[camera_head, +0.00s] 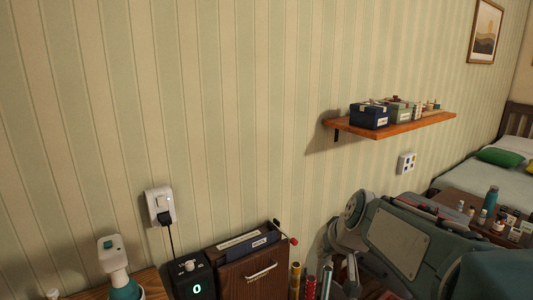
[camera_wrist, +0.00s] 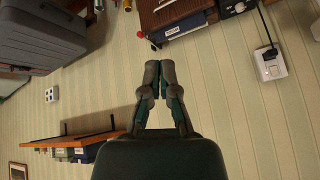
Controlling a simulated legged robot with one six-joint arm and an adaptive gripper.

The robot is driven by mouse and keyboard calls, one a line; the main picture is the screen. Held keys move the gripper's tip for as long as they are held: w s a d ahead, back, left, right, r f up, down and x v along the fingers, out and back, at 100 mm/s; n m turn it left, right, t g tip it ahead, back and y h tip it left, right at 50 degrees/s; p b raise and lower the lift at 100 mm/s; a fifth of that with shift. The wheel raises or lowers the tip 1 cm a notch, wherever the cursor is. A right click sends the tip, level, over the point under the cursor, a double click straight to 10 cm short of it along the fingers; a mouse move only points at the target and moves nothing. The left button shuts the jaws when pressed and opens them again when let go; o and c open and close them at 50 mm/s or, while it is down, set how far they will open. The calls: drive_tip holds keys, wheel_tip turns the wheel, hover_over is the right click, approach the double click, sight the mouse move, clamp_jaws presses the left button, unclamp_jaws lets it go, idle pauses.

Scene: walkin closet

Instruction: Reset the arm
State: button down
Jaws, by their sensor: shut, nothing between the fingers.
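My gripper (camera_wrist: 159,66) shows in the wrist view, its two grey fingers reaching up from a dark teal body with their tips together. It is shut and empty, and stands in front of the striped wall. The wrist view is turned upside down.
A wooden shelf (camera_head: 400,126) with small boxes is on the wall. A grey case (camera_wrist: 45,38) shows in the wrist view. A bed (camera_head: 488,172) is right.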

drive_tip(key=s+d+f+h, duration=0.1)
drive_tip(key=s, duration=1)
drive_tip(key=s+d+f+m+h, duration=0.1)
drive_tip(key=s, duration=1)
drive_tip(key=shift+s+d+f+g, duration=0.25)
drive_tip(key=shift+s+d+g, duration=0.05)
drive_tip(key=shift+d, duration=0.05)
